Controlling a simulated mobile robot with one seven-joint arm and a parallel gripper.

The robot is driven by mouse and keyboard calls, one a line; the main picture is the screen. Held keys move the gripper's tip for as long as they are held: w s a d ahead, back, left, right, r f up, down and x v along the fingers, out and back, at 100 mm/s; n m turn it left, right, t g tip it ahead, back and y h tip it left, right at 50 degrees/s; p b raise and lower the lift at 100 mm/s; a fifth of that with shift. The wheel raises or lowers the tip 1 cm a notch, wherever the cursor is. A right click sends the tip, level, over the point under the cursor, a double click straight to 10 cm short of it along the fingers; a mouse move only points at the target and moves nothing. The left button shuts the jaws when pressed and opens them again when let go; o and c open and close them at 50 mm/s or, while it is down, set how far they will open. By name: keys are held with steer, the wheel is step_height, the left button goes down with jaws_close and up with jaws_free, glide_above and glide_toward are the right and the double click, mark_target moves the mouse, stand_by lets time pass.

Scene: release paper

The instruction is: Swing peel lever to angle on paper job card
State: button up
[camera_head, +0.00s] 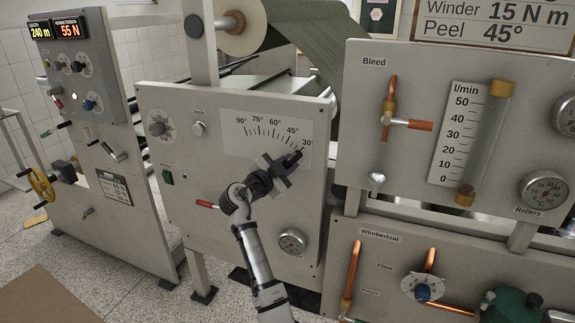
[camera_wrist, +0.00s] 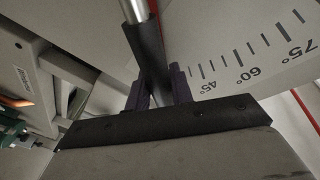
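The job card (camera_head: 495,22) at the upper right reads Winder 15 N m and Peel 45°. The peel scale (camera_head: 262,128) on the middle panel runs from 90° at left to 30° at right. My gripper (camera_head: 284,170) is in front of the panel, just below the scale's 30–45° end. In the wrist view, the peel lever's black grip (camera_wrist: 150,55) lies between my two fingers (camera_wrist: 160,92), which appear shut on it. The lever's metal rod (camera_wrist: 134,10) extends beyond the grip. In the head view, my gripper hides most of the lever, so its exact angle is unclear.
A red-tipped handle (camera_head: 206,204) sticks out left of my wrist. The roll (camera_head: 240,28) is above the middle panel.

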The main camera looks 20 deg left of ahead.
jaws_close()
steer(key=shift+a+r+n+b, duration=0.2)
steer(key=shift+a+n+b, duration=0.3)
steer(key=shift+b, duration=0.4)
steer(key=shift+a+r+n+b, duration=0.5)
steer(key=shift+a+n+b, duration=0.2)
steer(key=shift+a+b, duration=0.15)
steer(key=shift+a+r+n+t, duration=0.3)
steer(key=shift+r+n, duration=0.1)
steer(key=o, duration=0.8)
jaws_free()
